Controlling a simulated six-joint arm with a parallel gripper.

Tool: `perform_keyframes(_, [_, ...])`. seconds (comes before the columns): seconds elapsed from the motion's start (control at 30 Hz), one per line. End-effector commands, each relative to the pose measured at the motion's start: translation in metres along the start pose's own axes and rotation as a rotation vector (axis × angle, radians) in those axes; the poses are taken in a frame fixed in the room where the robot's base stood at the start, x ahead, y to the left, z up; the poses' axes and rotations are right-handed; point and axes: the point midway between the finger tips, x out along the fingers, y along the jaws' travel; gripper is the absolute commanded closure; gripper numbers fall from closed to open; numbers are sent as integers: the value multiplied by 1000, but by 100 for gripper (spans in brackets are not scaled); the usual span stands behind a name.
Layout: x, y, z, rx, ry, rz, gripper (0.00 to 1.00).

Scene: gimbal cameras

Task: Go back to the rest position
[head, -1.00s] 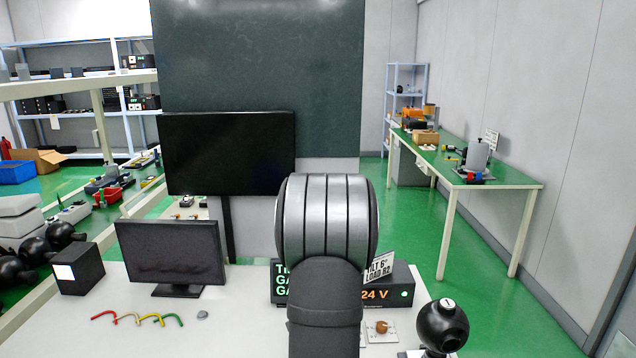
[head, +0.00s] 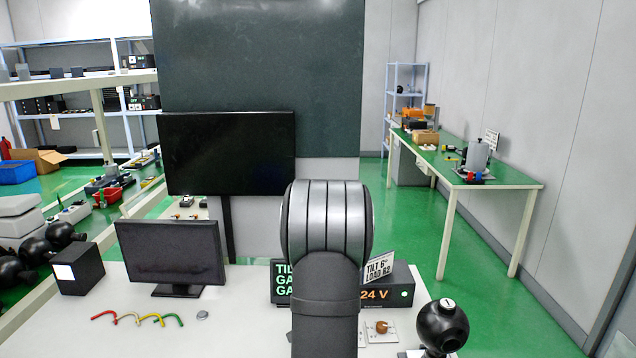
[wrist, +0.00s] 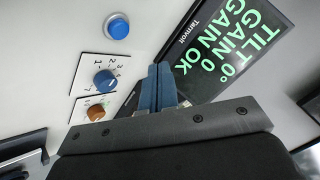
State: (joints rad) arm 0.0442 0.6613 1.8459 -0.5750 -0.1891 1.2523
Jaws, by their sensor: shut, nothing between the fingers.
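My gripper (wrist: 165,84) shows in the wrist view with its two blue fingers together and nothing between them. It is over the white bench, beside the black display (wrist: 222,45), which reads TILT 0°, GAIN 0, GAIN OK. A blue button (wrist: 117,28), a blue dial knob (wrist: 105,80) and an orange-brown knob (wrist: 96,112) lie to the left of the fingers. In the head view my arm hides the gripper and part of the display (head: 281,281). The brown knob (head: 381,327) shows right of my arm.
A black ball-shaped camera (head: 442,325) marked 1 stands at the bench's right. A 24 V box (head: 398,285) and a tilt-and-load card (head: 379,267) are behind my arm. A monitor (head: 172,252), a black box (head: 77,269) and several coloured cables (head: 137,318) are on the left.

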Motion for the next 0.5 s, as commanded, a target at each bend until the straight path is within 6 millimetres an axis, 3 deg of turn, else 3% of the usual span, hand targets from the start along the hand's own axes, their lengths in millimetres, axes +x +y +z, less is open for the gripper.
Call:
perform_keyframes(0.13, [15, 11, 11, 2, -3, 3, 100])
perform_keyframes(0.27, [-1, -1, -1, -2, 5, -4, 100])
perform_keyframes(0.4, [15, 12, 12, 1, -1, 2, 100])
perform_keyframes(0.5, [4, 2, 2, -3, 4, -2, 100])
